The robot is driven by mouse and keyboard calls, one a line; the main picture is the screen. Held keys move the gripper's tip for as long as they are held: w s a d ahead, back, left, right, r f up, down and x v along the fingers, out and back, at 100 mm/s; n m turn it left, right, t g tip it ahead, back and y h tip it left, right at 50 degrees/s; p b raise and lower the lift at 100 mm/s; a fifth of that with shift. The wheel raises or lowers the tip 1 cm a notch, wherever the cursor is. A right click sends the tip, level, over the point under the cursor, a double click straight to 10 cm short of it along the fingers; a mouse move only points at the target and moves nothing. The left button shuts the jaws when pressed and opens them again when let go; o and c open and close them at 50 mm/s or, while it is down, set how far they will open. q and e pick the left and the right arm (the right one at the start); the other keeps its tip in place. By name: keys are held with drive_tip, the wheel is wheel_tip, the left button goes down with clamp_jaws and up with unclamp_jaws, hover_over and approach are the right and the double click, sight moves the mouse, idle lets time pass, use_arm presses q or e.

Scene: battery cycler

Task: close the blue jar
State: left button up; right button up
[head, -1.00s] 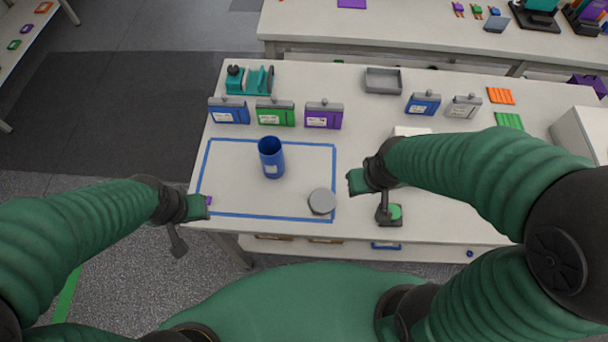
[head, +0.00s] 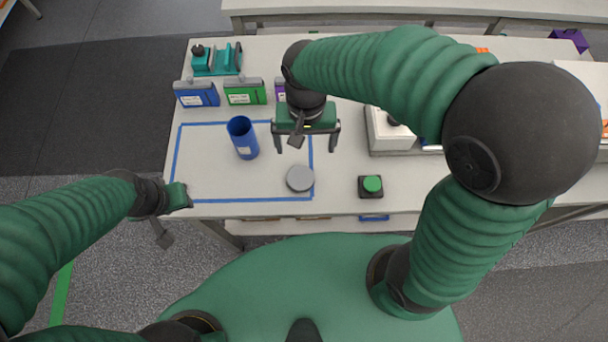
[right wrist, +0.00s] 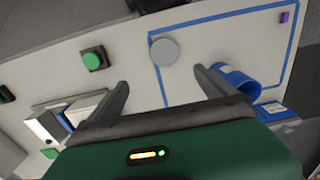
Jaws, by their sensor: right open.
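The blue jar (head: 243,138) stands upright and open-topped inside the blue taped rectangle on the table. A round grey lid (head: 300,178) lies flat near the rectangle's front right corner, apart from the jar. My right gripper (head: 306,146) is open and empty, behind the lid and to the right of the jar. In the right wrist view the lid (right wrist: 164,52) shows beyond the spread fingers, and the jar (right wrist: 238,84) is partly hidden behind the right finger. My left gripper (head: 182,196) is at the table's front left edge; its finger opening cannot be made out.
A green button on a black box (head: 371,186) sits right of the lid. Blue (head: 197,94) and green (head: 244,92) cases and a teal device (head: 216,60) stand at the back left. A white box (head: 388,132) is at right. The rectangle's left part is mostly clear.

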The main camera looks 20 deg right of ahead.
approach(301, 177)
drive_tip(key=shift+a+f, duration=0.1)
drive_tip(key=shift+a, duration=0.65)
drive_tip(key=f, duration=0.1)
drive_tip(key=d+f, duration=0.1)
drive_tip(key=f, duration=0.1)
drive_tip(key=shift+d+f, duration=0.2)
drive_tip(key=shift+d, duration=0.1)
drive_tip(key=shift+d+f, duration=0.1)
drive_tip(key=shift+d, duration=0.15)
drive_tip(key=shift+a, duration=0.35)
drive_tip(key=f, duration=0.4)
drive_tip(key=shift+a+f, duration=0.3)
drive_tip(key=shift+f, duration=0.05)
drive_tip(key=shift+w+d+f, duration=0.1)
drive_tip(key=shift+d+f, duration=0.1)
drive_tip(key=shift+d, duration=0.2)
drive_tip(key=shift+a, duration=0.3)
drive_tip(key=c, duration=1.4)
use_arm(q)
drive_tip(key=shift+s+a+f, duration=0.1)
drive_tip(key=shift+s+a, duration=0.05)
drive_tip(key=shift+a, duration=0.45)
use_arm(e)
drive_tip(key=shift+d, duration=0.1)
drive_tip(key=shift+r, duration=0.1)
